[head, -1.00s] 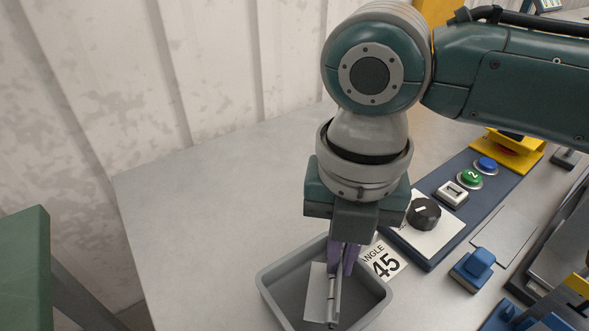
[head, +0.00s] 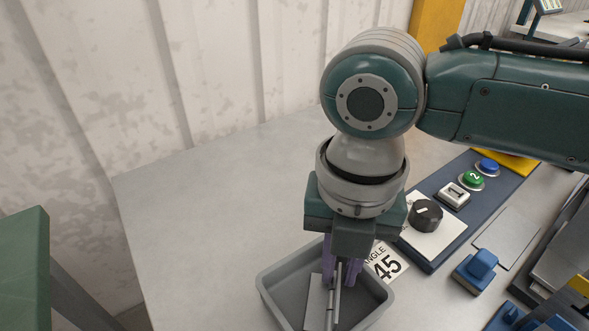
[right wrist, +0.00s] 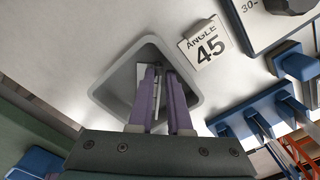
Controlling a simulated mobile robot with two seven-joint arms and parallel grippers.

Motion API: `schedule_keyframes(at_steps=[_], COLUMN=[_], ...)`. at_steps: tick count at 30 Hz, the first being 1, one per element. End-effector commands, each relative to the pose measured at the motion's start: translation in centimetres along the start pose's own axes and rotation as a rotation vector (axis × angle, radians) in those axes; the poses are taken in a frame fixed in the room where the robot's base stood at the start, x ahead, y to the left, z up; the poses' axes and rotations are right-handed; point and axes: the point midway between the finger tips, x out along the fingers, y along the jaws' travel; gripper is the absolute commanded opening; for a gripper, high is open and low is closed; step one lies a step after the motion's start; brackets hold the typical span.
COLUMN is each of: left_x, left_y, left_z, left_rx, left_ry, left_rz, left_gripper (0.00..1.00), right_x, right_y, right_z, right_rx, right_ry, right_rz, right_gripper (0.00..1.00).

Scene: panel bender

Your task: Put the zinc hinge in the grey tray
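The grey tray (head: 270,291) stands on the bench at the bottom of the head view. It also shows in the right wrist view (right wrist: 112,92). The zinc hinge (head: 316,298), a light leaf with a long pin, is inside the tray's walls, and part of it shows between the fingers in the right wrist view (right wrist: 157,92). My right gripper (head: 342,282) points down into the tray, its purple fingers apart on either side of the hinge. I cannot tell whether the hinge fully rests on the tray floor. My left gripper is out of view.
An "ANGLE 45" card (head: 385,262) lies close by the tray's right side. A blue control panel (head: 432,252) with a black knob (head: 426,214) and buttons stands farther right. A blue block (head: 476,271) is near it. The bench left of the tray is clear.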

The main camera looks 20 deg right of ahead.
Motion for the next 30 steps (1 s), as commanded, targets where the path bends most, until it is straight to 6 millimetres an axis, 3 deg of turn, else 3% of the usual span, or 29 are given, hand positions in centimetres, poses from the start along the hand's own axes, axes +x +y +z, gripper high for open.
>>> schedule_keyframes(at_steps=[15,21,30], left_x=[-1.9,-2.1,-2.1], left_y=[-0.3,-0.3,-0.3], left_z=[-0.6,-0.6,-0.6], left_rx=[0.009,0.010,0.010], left_ry=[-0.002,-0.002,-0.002], left_rz=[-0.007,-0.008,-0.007], left_gripper=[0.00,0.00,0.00], right_x=[-10.4,-11.8,-11.8], right_y=[0.1,0.0,0.0], right_z=[0.1,0.1,0.0], right_rx=[0.001,0.001,0.003], right_ry=[-0.003,-0.001,0.000], right_rz=[0.003,0.001,0.002], right_gripper=[0.17,0.17,0.17])
